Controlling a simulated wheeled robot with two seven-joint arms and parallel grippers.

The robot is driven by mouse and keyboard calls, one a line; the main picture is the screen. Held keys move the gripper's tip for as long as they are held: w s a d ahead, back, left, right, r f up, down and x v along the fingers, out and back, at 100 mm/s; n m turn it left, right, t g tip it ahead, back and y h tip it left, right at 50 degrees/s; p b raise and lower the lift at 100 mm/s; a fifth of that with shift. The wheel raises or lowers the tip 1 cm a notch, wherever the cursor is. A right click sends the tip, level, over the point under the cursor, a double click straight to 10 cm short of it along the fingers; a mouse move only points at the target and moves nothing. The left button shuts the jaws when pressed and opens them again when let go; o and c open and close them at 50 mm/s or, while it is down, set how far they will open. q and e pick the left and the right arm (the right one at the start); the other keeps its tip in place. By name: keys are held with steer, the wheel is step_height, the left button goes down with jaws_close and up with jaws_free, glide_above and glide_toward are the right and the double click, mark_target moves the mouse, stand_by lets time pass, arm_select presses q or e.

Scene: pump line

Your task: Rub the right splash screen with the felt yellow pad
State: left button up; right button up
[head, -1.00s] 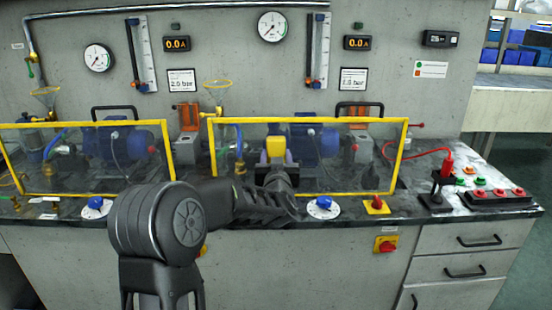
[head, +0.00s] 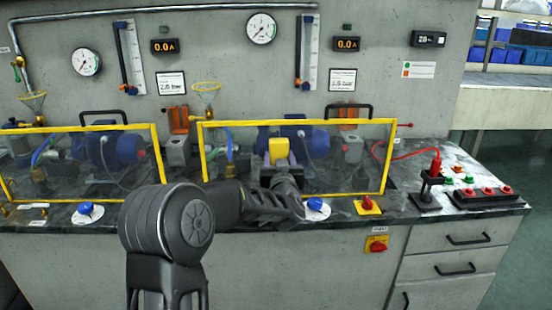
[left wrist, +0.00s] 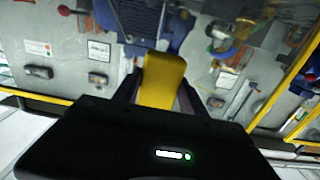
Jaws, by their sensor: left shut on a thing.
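The right splash screen (head: 340,160) is a clear panel in a yellow frame, standing along the bench in front of the right pump. The felt yellow pad (head: 279,150) is in front of this screen in the head view, left of its middle. My left gripper (head: 279,163) is shut on the pad. The pad also shows in the left wrist view (left wrist: 162,80), between the dark fingers. Whether the pad touches the screen is hard to tell. My right gripper is not in view.
The left splash screen (head: 80,126) stands to the left. Blue knobs (head: 316,206), a yellow-based red switch (head: 368,205) and a black stand (head: 428,190) line the bench front. A red cable (head: 405,148) runs at the right. Gauges hang on the wall behind.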

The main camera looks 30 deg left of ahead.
mark_target(303, 152)
arm_select(q)
steer(key=shift+w+d+p, duration=0.25)
steer(key=shift+w+d, duration=0.3)
steer(key=shift+d, duration=0.2)
steer(key=shift+w+d+p, duration=0.25)
steer(key=shift+w+d, duration=0.3)
steer(key=shift+d, duration=0.15)
steer(key=shift+w+d, duration=0.1)
steer(key=shift+w+d+p, duration=0.25)
steer(key=shift+w+d, duration=0.3)
steer(key=shift+d, duration=0.15)
steer(key=shift+w+d+p, duration=0.25)
steer(key=shift+w+d, duration=0.25)
steer(key=shift+d, duration=0.2)
steer(key=shift+a, duration=0.15)
steer(key=shift+s+a+b, duration=0.5)
steer(key=shift+s+a, duration=0.7)
steer(key=shift+a, duration=0.3)
steer(key=shift+a, duration=0.1)
